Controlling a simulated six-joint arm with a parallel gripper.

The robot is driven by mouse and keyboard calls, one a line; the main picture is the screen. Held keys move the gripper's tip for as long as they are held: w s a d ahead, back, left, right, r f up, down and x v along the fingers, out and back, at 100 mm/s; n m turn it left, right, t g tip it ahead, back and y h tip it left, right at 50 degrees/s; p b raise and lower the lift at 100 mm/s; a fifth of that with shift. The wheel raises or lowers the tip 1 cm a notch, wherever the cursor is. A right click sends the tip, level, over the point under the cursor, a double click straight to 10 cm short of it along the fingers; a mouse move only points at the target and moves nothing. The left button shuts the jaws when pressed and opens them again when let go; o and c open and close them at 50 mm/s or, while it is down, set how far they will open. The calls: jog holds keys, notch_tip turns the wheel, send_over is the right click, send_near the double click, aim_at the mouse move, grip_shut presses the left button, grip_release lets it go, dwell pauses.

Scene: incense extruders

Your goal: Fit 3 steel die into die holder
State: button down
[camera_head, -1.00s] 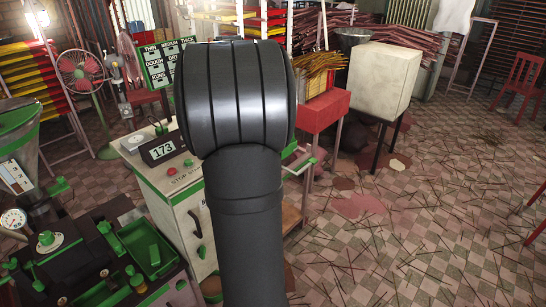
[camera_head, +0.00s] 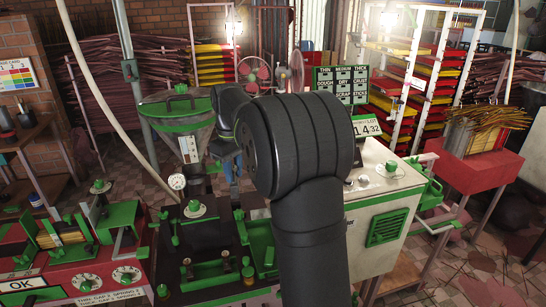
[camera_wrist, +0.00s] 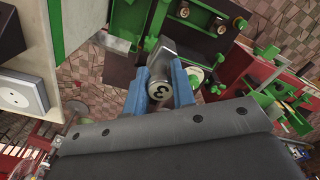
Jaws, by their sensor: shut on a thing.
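In the wrist view, my gripper (camera_wrist: 162,84) has two blue fingers shut on the steel die (camera_wrist: 159,91), a small grey cylinder with a 3 on its end face. The die is held clear, above the green and black machine parts. In the head view my dark arm covers the middle, and the gripper and die are mostly hidden behind it. The black extruder bench (camera_head: 205,235) with green fittings stands left of the arm. I cannot tell which part is the die holder.
A red bench (camera_head: 110,280) with dials and green clamps is at lower left. A hopper (camera_head: 172,112) with a green rim and a pressure gauge (camera_head: 177,182) stand behind the extruder. A white cabinet (camera_head: 385,215) with a display is right of my arm.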

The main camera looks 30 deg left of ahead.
jog(key=s+a+f, duration=0.4)
jog(key=a, duration=0.2)
jog(key=w+a+f+n, duration=0.1)
jog(key=w+f, duration=0.1)
jog(key=w, duration=0.5)
jog(key=w+a+f+n, duration=0.1)
jog(key=w+f, duration=0.2)
jog(key=w, duration=0.3)
jog(key=shift+f, duration=2.65)
jog(key=shift+d+f, duration=0.15)
jog(key=shift+f, duration=2.2)
jog(key=c, duration=1.1)
grip_release()
notch_tip(320, 180, up, 17)
jog(key=shift+r, duration=0.2)
